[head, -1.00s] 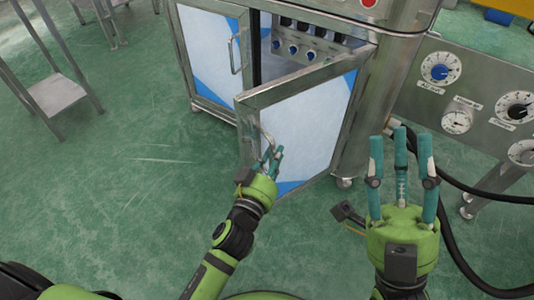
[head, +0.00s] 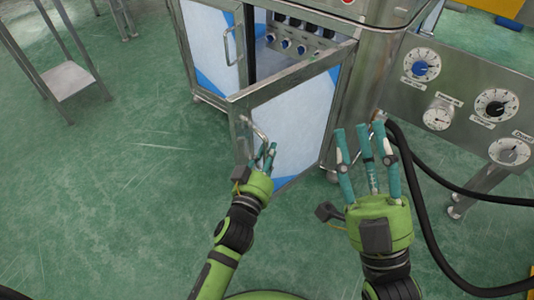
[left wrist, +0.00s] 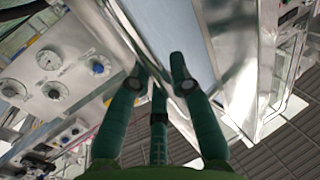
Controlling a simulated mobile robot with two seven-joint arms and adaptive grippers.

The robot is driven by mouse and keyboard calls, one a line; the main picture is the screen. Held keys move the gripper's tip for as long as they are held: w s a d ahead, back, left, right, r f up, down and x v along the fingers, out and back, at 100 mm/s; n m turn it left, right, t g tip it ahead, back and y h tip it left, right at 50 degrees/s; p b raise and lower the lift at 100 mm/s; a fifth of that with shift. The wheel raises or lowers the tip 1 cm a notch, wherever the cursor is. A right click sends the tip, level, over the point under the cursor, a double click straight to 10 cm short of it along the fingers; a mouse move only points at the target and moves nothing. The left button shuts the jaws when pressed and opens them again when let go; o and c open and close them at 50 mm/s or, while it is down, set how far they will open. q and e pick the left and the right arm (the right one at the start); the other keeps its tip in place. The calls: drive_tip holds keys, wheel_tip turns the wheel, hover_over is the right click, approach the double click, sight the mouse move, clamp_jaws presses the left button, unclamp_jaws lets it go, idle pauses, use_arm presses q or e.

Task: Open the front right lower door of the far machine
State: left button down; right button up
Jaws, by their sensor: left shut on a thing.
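The far machine is a steel cabinet, and its front right lower door (head: 302,122) is swung part way open toward me. The door has a white panel with blue corners in a steel frame. My left gripper (head: 266,158) is shut on the door's handle (head: 259,132), near the free edge of the door. In the left wrist view the left gripper's fingers (left wrist: 160,85) lie close against the door's bright panel and frame; the handle is hard to make out there. My right gripper (head: 367,150) is open and empty, held in the air to the right of the door.
The left lower door (head: 212,50) is closed. Blue knobs (head: 286,43) show inside the opening. A panel with dials (head: 455,95) and black hoses (head: 425,180) are at the right. A steel stand (head: 66,80) is at the left. The green floor before the door is clear.

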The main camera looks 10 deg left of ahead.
use_arm(q)
drive_tip(key=c, duration=1.1)
unclamp_jaws()
drive_tip(key=s+a, duration=0.2)
drive_tip(key=s, duration=0.9)
drive_tip(key=shift+s, duration=0.4)
